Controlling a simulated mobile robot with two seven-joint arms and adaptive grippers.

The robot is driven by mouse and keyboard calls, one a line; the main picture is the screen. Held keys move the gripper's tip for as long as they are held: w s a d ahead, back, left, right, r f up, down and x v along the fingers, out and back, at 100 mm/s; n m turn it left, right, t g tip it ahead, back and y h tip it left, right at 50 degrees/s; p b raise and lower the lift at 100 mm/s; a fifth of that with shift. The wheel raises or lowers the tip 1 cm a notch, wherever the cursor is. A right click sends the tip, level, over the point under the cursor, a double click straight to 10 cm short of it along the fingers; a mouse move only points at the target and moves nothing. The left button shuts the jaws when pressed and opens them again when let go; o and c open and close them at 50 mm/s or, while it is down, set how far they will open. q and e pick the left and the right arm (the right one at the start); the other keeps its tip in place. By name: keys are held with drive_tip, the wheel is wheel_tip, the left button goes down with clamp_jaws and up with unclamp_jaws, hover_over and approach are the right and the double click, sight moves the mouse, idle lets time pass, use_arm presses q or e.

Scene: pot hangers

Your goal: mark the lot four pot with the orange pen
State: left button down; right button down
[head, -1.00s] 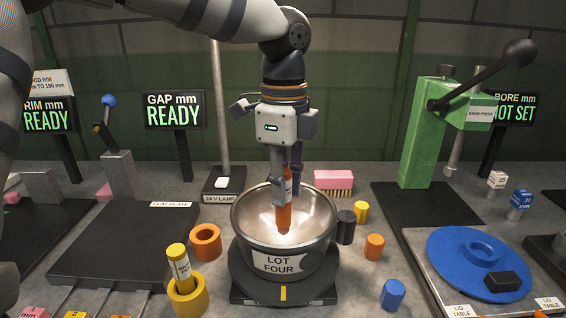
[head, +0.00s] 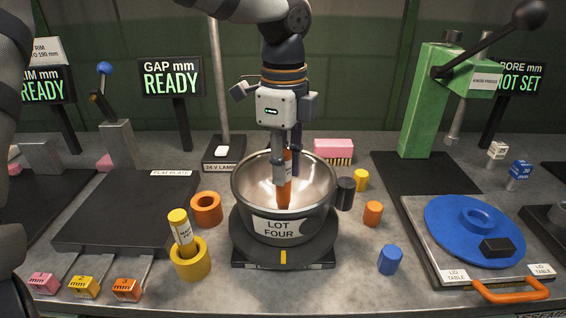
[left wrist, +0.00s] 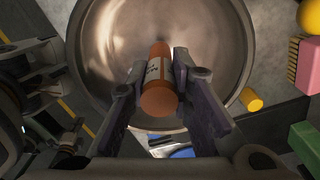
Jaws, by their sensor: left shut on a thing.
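The steel pot (head: 251,195) labelled LOT FOUR sits on a round black stand in the middle of the bench in the head view. My left gripper (head: 284,165) points straight down over it and is shut on the orange pen (head: 284,190). The pen is upright with its lower end inside the pot's opening. I cannot tell whether its tip touches the pot. In the left wrist view the pen (left wrist: 157,85) sits between the two fingers (left wrist: 160,95), with the pot's shiny inside (left wrist: 115,45) beyond it. My right gripper is not in view.
A yellow pen (head: 182,232) stands in a yellow ring holder (head: 190,262) at front left. An empty orange ring (head: 206,209) is left of the pot. A green press (head: 425,110) stands at right.

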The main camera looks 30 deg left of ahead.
use_arm(q)
drive_tip(key=shift+f, duration=0.6)
idle(1.2)
drive_tip(key=shift+r, duration=0.1)
wheel_tip(320, 180, up, 16)
idle(1.1)
idle(0.3)
